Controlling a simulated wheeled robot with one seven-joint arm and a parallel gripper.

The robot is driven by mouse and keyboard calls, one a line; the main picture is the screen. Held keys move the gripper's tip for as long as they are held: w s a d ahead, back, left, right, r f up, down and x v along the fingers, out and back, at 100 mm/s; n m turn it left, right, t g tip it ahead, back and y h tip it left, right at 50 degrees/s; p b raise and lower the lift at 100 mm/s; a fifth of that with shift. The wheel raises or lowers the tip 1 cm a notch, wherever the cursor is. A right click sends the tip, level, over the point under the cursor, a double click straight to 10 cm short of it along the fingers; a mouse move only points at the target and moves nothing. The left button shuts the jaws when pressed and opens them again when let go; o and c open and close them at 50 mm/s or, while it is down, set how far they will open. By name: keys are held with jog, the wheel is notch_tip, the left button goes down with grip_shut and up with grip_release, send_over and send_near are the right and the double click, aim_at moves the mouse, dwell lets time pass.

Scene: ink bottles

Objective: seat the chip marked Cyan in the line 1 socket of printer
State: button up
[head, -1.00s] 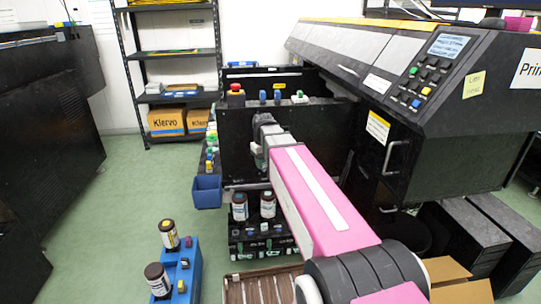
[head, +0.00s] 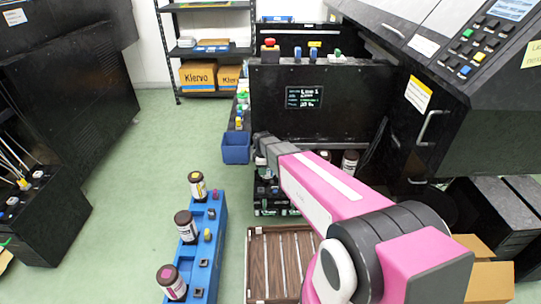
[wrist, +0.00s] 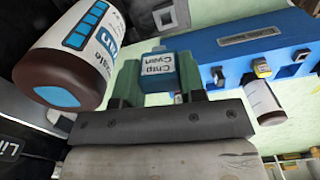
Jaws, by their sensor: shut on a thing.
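The teal chip (wrist: 158,66), lettered "Chip Cyan" upside down, sits between the green fingers of my gripper (wrist: 159,82) in the wrist view. The gripper is shut on it. In the head view my gripper (head: 266,147) is at the lower left edge of the printer's black panel (head: 275,112). The chip cannot be made out there. A small screen (head: 304,97) reading "Line 1" is on that panel, above and right of the gripper. I cannot make out the line 1 socket. The large black printer (head: 470,130) stands at the right.
A bottle with a cyan label (wrist: 85,45) is close to the gripper's left in the wrist view. A blue rack (head: 207,245) with several bottles stands on the floor. A blue bin (head: 236,147) hangs left of the panel. Green floor at left is clear.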

jog(key=shift+n, duration=0.7)
jog(key=shift+s+a+f, duration=0.1)
jog(key=shift+a+f, duration=0.15)
jog(key=shift+f, duration=1.3)
jog(key=shift+s+a+f, duration=0.1)
jog(key=shift+a+f, duration=0.15)
jog(key=shift+f, duration=1.25)
jog(key=shift+s+a+f, duration=0.1)
jog(key=shift+a+f, duration=0.15)
jog(key=shift+f, duration=1.3)
jog(key=shift+f, duration=0.15)
jog(key=shift+f, duration=0.25)
jog(key=shift+f, duration=0.5)
jog(key=o, duration=1)
jog(key=shift+r, duration=0.1)
jog(key=shift+r, duration=3.4)
